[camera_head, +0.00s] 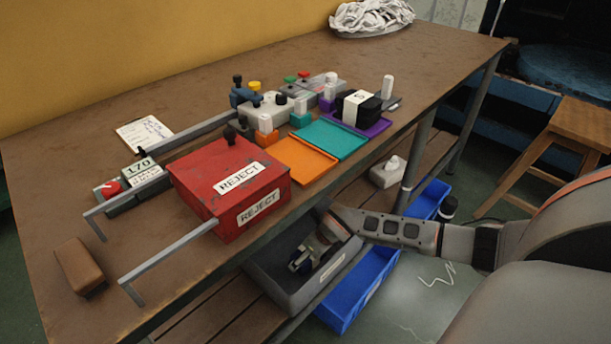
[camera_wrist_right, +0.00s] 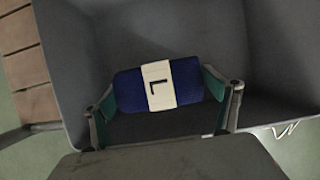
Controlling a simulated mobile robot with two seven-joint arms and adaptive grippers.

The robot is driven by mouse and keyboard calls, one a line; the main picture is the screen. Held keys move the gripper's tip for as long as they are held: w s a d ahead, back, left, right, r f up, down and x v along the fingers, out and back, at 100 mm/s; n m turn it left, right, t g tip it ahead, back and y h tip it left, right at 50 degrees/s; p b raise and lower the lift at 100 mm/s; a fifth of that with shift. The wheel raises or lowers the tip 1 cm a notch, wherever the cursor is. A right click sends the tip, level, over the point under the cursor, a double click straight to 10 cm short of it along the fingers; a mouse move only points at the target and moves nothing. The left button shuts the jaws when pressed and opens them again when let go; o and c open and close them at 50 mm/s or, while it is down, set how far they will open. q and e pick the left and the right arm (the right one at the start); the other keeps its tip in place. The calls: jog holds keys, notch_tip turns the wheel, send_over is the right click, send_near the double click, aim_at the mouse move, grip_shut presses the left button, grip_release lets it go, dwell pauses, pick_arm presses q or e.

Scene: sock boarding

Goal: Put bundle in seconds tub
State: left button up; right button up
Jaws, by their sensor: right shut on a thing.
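A navy bundle (camera_wrist_right: 190,82) with a cream band marked L sits across the jaws of my right gripper (camera_wrist_right: 158,90) in the right wrist view. The gripper's green-padded fingers are shut on its two ends. Behind and around it are the walls of a grey tub (camera_wrist_right: 88,35). In the head view, my right gripper (camera_head: 303,259) reaches down at the grey tub (camera_head: 320,287), below the table's front edge. The tub has a pale label too small to read. The bundle is hard to make out there. I cannot tell whether it touches the tub floor. My left gripper is not in view.
A red REJECT box (camera_head: 225,190) stands at the table's front edge above the tub. A blue bin (camera_head: 355,298) is beside the tub. Orange, teal and purple trays (camera_head: 305,158) lie on the table, with a black banded bundle (camera_head: 372,107) at the purple one.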

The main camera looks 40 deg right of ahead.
jog(key=f+b, duration=0.1)
jog(key=f, duration=0.3)
jog(key=shift+s+f+b, duration=0.2)
jog(key=shift+f+b, duration=0.1)
jog(key=shift+b, duration=0.05)
jog(key=shift+w, duration=0.25)
jog(key=shift+r, duration=0.15)
jog(key=shift+f, duration=0.4)
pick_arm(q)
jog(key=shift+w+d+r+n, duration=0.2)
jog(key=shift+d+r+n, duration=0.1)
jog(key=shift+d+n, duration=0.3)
pick_arm(e)
jog(key=shift+f, duration=0.15)
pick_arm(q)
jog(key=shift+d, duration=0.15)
pick_arm(e)
jog(key=shift+f, duration=0.1)
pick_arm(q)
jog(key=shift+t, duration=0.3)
pick_arm(e)
jog(key=o, duration=1.1)
jog(key=shift+c, duration=0.2)
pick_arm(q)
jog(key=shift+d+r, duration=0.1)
